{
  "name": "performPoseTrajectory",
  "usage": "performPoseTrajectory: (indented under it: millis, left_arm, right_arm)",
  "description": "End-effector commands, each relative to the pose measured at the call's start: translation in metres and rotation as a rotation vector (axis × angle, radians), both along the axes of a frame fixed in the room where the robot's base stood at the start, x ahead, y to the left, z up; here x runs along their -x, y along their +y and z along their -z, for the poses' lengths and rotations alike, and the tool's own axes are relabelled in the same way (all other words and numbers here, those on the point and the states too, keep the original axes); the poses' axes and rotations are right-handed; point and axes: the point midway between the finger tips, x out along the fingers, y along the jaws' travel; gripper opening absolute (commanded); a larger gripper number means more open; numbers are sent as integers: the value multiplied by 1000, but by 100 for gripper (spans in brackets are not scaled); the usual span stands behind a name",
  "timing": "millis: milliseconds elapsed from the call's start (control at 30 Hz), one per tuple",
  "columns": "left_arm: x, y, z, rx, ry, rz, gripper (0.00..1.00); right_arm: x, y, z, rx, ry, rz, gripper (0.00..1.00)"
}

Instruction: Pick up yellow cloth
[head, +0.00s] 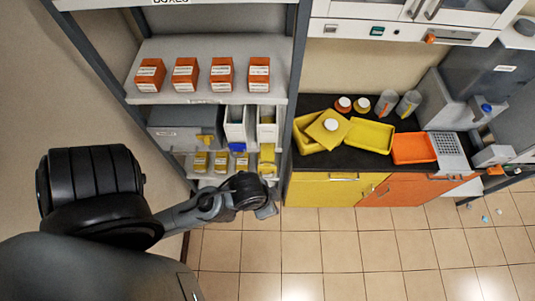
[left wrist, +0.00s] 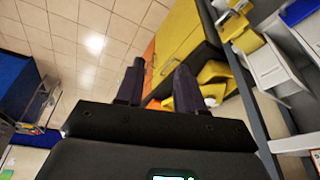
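A yellow, cloth-like piece (head: 267,154) hangs at the front of the right white bin on the shelf in the head view. A yellow shape beside a white bin in the left wrist view (left wrist: 246,41) looks like the same piece, but I cannot be sure. My left gripper (head: 267,211) is in front of the shelf, below and apart from the yellow piece. In the left wrist view its two fingers (left wrist: 159,82) stand apart with nothing between them. My right gripper is in neither view.
White bins (head: 234,124), one with a blue piece (head: 238,147), share the shelf with small yellow boxes (head: 201,162). Orange boxes (head: 186,73) stand above. The dark counter at right holds yellow trays (head: 369,135) and an orange tray (head: 413,148).

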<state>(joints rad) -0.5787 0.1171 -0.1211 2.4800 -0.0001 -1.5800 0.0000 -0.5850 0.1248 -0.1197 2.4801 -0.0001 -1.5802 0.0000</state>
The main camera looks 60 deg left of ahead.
Motion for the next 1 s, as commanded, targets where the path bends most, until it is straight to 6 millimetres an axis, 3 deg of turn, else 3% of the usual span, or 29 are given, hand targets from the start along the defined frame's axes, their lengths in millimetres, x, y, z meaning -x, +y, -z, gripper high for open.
performPoseTrajectory:
  millis: [267, 700, 1000]
  left_arm:
    - [0, 1, 0, -2, 0, 0, 38]
    - [0, 2, 0, -6, 0, 3, 99]
    - [-1, 1, 2, -4, 2, -3, 99]
  right_arm:
    - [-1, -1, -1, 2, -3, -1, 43]
    - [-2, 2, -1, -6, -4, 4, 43]
    - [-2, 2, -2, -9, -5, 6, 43]
